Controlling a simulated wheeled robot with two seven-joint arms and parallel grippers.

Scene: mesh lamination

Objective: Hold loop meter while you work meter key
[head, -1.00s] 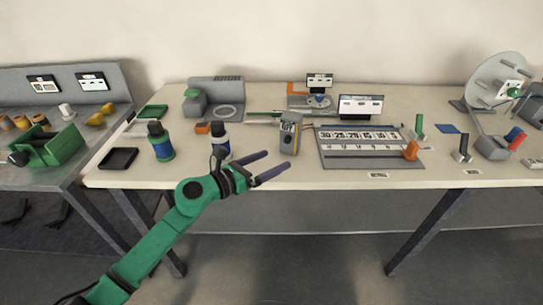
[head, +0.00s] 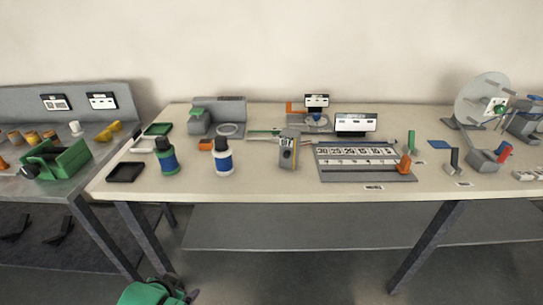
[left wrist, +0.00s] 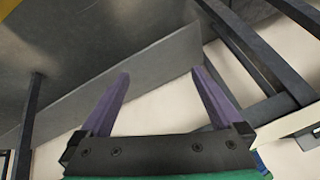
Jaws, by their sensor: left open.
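The loop meter (head: 288,149), a small upright grey device with an orange side and a dial-like face, stands on the table near its middle. I cannot make out a separate key on it. My left gripper is low, below the table front, with only part of my green arm at the bottom of the head view. In the left wrist view the left gripper (left wrist: 160,95) is open and empty, its two purple fingers apart. My right gripper is not in view.
Left of the meter stand a white-blue bottle (head: 222,158) and a green-blue bottle (head: 166,158). Right of it lies a grey numbered board (head: 365,174) with an orange block (head: 404,164). The table's front strip (head: 260,190) is mostly clear.

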